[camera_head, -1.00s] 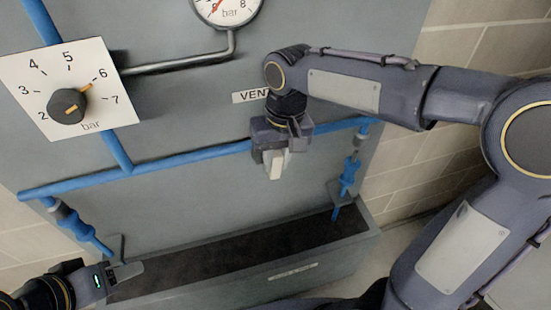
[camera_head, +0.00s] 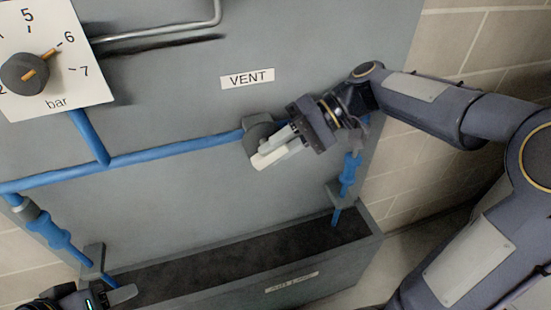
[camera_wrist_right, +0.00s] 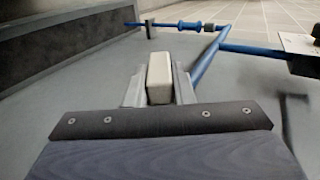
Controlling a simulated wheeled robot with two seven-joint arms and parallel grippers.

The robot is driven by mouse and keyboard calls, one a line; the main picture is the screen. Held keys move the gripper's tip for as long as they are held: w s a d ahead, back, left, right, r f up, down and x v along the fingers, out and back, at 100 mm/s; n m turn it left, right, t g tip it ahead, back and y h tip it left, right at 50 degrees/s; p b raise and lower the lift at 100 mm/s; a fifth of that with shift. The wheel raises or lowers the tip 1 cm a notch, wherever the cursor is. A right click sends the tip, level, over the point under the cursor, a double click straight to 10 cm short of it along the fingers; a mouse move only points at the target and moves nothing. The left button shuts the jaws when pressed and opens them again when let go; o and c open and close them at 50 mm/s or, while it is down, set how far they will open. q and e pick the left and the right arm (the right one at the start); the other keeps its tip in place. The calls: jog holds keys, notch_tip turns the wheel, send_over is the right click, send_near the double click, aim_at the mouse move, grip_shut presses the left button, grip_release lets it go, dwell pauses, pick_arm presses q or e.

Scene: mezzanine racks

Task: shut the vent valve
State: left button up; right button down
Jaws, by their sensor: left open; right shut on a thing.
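The vent valve (camera_head: 260,128), a round grey body on the blue pipe, sits below the white VENT label (camera_head: 248,78). Its cream handle (camera_head: 268,157) is angled across the lower front of the body. My right gripper (camera_head: 283,146) comes in from the right, tilted down to the left, and is shut on the handle. In the right wrist view the cream handle (camera_wrist_right: 160,78) sits between the two pale fingers. Part of the valve is hidden by the gripper. My left gripper (camera_head: 120,295) is open at the bottom left, partly cut off, by the trough.
A dial plate with a black knob (camera_head: 25,74) is at the upper left. Blue pipes (camera_head: 150,156) cross the grey panel, with blue fittings at both ends. A dark trough (camera_head: 250,245) runs below. A brick wall (camera_head: 475,70) stands at right.

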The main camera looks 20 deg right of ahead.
jog(key=y+b, duration=0.2)
jog(key=f+y+b, duration=0.1)
jog(key=y+b, duration=0.1)
jog(key=shift+d+f, duration=0.1)
jog(key=shift+d, duration=0.05)
jog(key=shift+y+b, duration=1)
jog(key=shift+b, duration=0.25)
jog(key=c, duration=1.2)
grip_release()
jog(key=shift+c, duration=0.2)
jog(key=d, duration=0.7)
jog(key=shift+d, duration=0.4)
jog(key=shift+w, duration=0.1)
